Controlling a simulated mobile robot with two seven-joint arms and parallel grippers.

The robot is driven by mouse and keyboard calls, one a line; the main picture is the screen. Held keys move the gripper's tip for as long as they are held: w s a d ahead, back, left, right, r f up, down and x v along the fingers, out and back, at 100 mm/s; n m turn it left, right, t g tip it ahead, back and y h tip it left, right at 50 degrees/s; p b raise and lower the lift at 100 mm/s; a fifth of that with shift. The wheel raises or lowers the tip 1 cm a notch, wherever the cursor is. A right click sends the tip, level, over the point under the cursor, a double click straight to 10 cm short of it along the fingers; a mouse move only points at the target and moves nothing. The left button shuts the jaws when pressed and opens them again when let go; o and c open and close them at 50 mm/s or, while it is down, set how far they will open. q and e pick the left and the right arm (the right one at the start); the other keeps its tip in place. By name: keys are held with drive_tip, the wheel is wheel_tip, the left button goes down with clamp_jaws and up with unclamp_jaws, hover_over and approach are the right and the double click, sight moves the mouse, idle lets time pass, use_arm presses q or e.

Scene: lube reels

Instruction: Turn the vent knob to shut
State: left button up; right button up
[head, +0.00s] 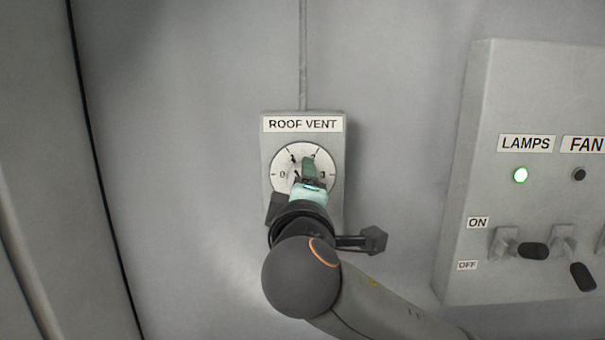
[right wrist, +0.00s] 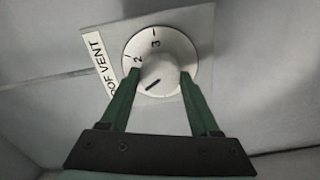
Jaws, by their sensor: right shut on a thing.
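The roof vent box (head: 269,150) is a grey plate on the wall with a ROOF VENT label and a round white dial marked with numbers. My right gripper (head: 308,172) reaches up to the dial from below and covers most of the knob. In the right wrist view the pale vent knob (right wrist: 160,70) sits between the green fingertips of my right gripper (right wrist: 159,78), which are shut on its sides. A short dark line shows on the knob, with 2 and 3 on the dial beyond. I cannot tell which number it points to. My left gripper is not in view.
A conduit (head: 303,55) runs up from the vent box. The wall left of it is clear.

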drive_tip(key=shift+n+p, duration=2.1)
drive_tip(key=shift+n, duration=3.9)
drive_tip(key=shift+f, duration=0.1)
drive_tip(key=o, duration=1.4)
drive_tip(key=shift+c, duration=0.2)
drive_tip(key=s+b, duration=0.2)
drive_tip(key=s, duration=1)
drive_tip(key=shift+s, duration=0.3)
